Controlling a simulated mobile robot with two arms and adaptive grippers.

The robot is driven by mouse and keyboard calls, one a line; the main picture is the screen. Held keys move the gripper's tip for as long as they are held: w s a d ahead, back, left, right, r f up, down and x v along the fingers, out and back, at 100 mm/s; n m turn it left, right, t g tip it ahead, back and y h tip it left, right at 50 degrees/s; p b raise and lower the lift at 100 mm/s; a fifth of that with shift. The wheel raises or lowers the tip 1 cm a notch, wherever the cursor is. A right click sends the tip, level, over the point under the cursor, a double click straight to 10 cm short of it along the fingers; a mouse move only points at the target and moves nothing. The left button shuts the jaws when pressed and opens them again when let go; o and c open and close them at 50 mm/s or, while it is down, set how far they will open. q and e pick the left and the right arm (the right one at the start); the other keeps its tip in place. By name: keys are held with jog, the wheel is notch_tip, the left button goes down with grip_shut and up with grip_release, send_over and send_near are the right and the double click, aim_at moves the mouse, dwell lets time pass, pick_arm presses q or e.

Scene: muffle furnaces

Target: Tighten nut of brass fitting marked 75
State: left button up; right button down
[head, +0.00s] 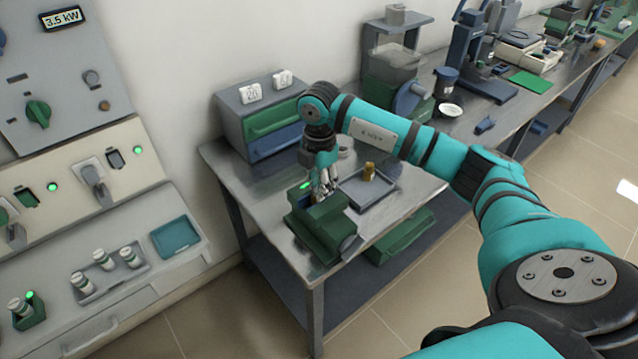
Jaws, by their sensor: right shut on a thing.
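My right gripper (323,184) points down at a dark green vise-like block (325,222) on the front of the steel bench. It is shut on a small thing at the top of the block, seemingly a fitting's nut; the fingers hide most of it. No marking 75 can be read at this size. My left gripper is not in view.
A grey cabinet with green and blue drawers (272,135) stands behind on the steel bench (232,164). At left, a panel counter holds several small vials (103,259) and a teal tray (177,238).

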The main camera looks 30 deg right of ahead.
dwell(0.4)
jog(key=c, duration=1.1)
grip_release()
notch_tip(320, 180, up, 12)
jog(key=shift+r, duration=0.1)
